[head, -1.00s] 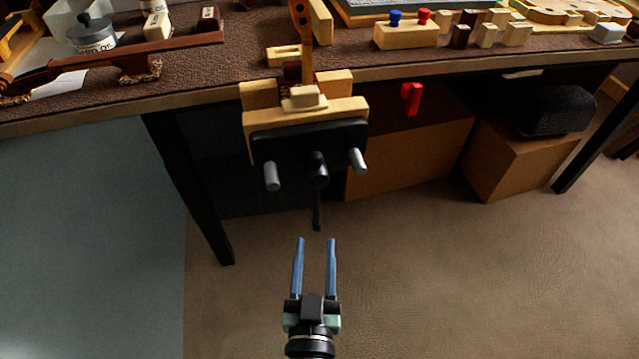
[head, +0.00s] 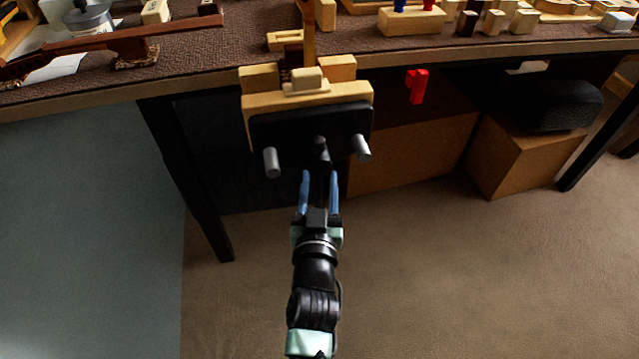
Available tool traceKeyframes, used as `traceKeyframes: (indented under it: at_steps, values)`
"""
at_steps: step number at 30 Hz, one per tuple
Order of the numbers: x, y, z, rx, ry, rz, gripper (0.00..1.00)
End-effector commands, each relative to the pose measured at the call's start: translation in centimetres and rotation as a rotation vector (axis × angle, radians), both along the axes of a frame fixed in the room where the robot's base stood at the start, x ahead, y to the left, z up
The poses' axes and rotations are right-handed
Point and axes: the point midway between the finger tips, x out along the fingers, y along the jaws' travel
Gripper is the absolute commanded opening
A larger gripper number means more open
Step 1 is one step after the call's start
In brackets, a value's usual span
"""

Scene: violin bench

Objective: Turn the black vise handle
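The vise (head: 264,107) is fixed to the front edge of the bench, with wooden jaws and a black front plate (head: 350,121). The black vise handle (head: 321,154) sticks out from the middle of the plate, between two grey guide rods. Its lower part hangs down and is mostly hidden by my gripper. My gripper (head: 320,176) is below the plate, its two blue fingers apart, one on each side of the hanging handle. I cannot tell whether the fingers touch it.
Two grey rods (head: 271,162) (head: 361,148) stick out close to the fingers. A black bench leg (head: 187,180) stands at left. Cardboard boxes (head: 410,155) and a red clamp-like piece (head: 417,86) are under the bench at right. The floor in front is clear.

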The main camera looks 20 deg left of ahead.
Motion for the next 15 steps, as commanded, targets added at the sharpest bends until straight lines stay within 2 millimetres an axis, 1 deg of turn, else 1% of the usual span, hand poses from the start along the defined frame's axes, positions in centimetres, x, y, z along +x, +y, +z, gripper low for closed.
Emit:
traceKeyframes:
  at_steps: [6, 7, 11, 12, 14, 15]
  values:
    - [0.04, -0.01, 0.02, 0.0, 0.0, 0.0, 0.47]
    - [0.04, -0.01, 0.02, 0.0, 0.0, 0.0, 0.45]
    - [0.03, -0.01, 0.02, 0.0, 0.0, 0.0, 0.22]
    - [0.03, -0.01, 0.02, 0.0, 0.0, 0.0, 0.14]
    - [0.03, -0.01, 0.02, 0.0, 0.0, 0.0, 0.04]
    - [0.03, -0.01, 0.02, 0.0, 0.0, 0.0, 0.0]
